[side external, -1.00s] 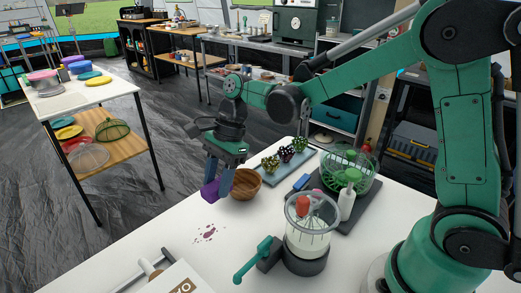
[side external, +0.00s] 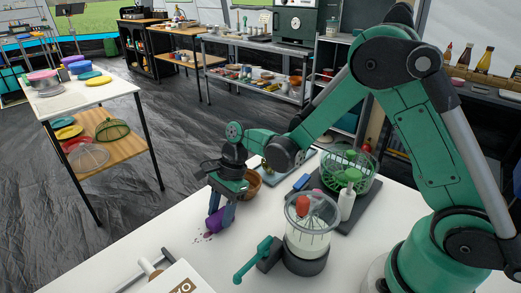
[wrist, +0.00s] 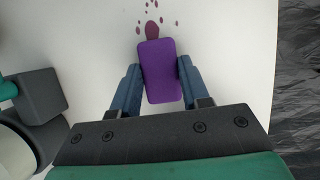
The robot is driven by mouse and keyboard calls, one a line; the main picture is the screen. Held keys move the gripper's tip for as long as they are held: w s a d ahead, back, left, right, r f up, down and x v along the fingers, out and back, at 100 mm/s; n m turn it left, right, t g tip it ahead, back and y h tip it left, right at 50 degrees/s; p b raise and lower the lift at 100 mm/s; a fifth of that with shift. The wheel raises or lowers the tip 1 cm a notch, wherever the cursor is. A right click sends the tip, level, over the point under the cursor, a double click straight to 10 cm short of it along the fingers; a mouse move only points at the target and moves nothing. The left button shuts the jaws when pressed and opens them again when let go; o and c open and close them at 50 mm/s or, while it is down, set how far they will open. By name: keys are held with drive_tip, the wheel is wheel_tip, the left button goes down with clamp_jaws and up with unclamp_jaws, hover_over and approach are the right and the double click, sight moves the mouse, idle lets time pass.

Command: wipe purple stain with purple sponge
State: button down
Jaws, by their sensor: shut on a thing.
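My gripper (side external: 224,212) is shut on the purple sponge (side external: 216,223), which sits between its two blue fingers. In the wrist view the sponge (wrist: 160,72) is a rounded purple block, slightly tilted. The purple stain (wrist: 152,30) is a dark blotch with several small drops around it on the white table. The sponge overlaps the near edge of the stain in that view. In the side view only a little of the stain (side external: 207,236) shows beside the sponge. Whether the sponge presses on the table is hard to tell.
A wooden bowl (side external: 253,184) stands right behind my gripper. A blender-like jar (side external: 309,232) with a teal handle stands to the right, and a green basket (side external: 350,172) is behind it. A white box (side external: 178,280) lies at the front. Table's left edge is near.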

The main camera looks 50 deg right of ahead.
sight(192, 245)
drive_tip(key=shift+a+r, duration=0.1)
drive_tip(key=shift+a, duration=3.05)
drive_tip(key=shift+d, duration=3.15)
drive_tip(key=shift+r, duration=3.9)
drive_tip(key=shift+f, duration=0.1)
